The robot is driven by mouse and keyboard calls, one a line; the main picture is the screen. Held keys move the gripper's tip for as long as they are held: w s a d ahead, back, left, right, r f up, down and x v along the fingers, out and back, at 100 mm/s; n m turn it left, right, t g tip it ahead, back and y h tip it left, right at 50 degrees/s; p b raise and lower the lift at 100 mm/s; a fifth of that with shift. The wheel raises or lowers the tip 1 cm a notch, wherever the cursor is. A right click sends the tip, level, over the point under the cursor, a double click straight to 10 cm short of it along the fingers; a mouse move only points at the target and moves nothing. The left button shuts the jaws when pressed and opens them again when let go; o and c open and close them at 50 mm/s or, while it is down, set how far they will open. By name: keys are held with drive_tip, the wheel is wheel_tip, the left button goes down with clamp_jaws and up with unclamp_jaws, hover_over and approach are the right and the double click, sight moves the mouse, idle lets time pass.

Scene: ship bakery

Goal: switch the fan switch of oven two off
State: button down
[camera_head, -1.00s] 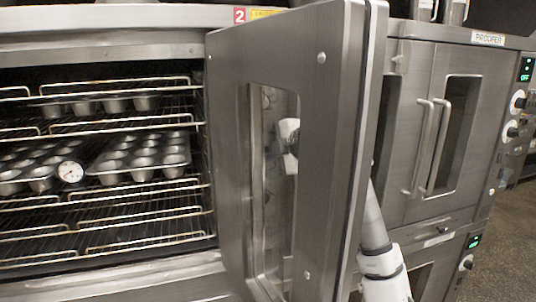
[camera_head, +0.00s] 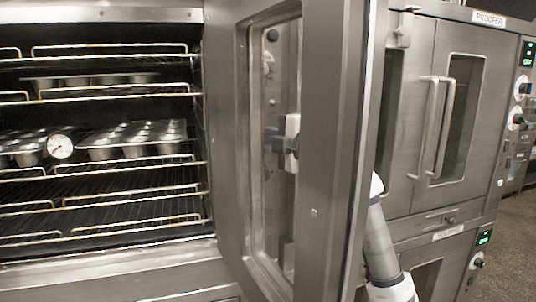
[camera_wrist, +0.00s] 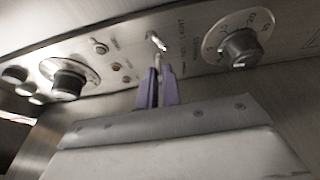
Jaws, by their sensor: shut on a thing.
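In the wrist view, two purple fingers of my gripper (camera_wrist: 159,88) point up at a metal control panel (camera_wrist: 120,55). They are shut on a small lever (camera_wrist: 158,62) between their tips, largely hidden by them. Another bright metal toggle (camera_wrist: 156,41) sits just above, beside small lettering. I cannot read which label belongs to the held lever. In the head view, the open oven door (camera_head: 338,150) stands in front of my arm. A white and dark part of my wrist shows through its glass; the fingertips and panel are hidden there.
In the wrist view, a round dial (camera_wrist: 240,48) is right of the switches, and a black knob (camera_wrist: 68,84) is left. The open oven (camera_head: 100,220) holds muffin tins (camera_head: 135,140) and a round thermometer (camera_head: 60,146). The proofer (camera_head: 465,120) stands right.

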drive_tip(key=shift+w+a+f+n+t+y+b, duration=0.15)
drive_tip(key=shift+f+n+t+y+b, duration=0.5)
drive_tip(key=shift+y+b, duration=0.5)
drive_tip(key=shift+w+d+f+n+t+y+b, duration=0.15)
drive_tip(key=shift+f+n+t+y+b, duration=0.55)
drive_tip(key=shift+b, duration=0.7)
drive_tip(key=shift+a+r+y, duration=0.1)
drive_tip(key=shift+r+y, duration=0.1)
drive_tip(key=shift+y, duration=0.05)
drive_tip(key=c, duration=1.6)
unclamp_jaws()
drive_tip(key=b+v, duration=0.3)
drive_tip(key=v, duration=1)
drive_tip(key=shift+s+f, duration=0.2)
drive_tip(key=shift+f, duration=0.15)
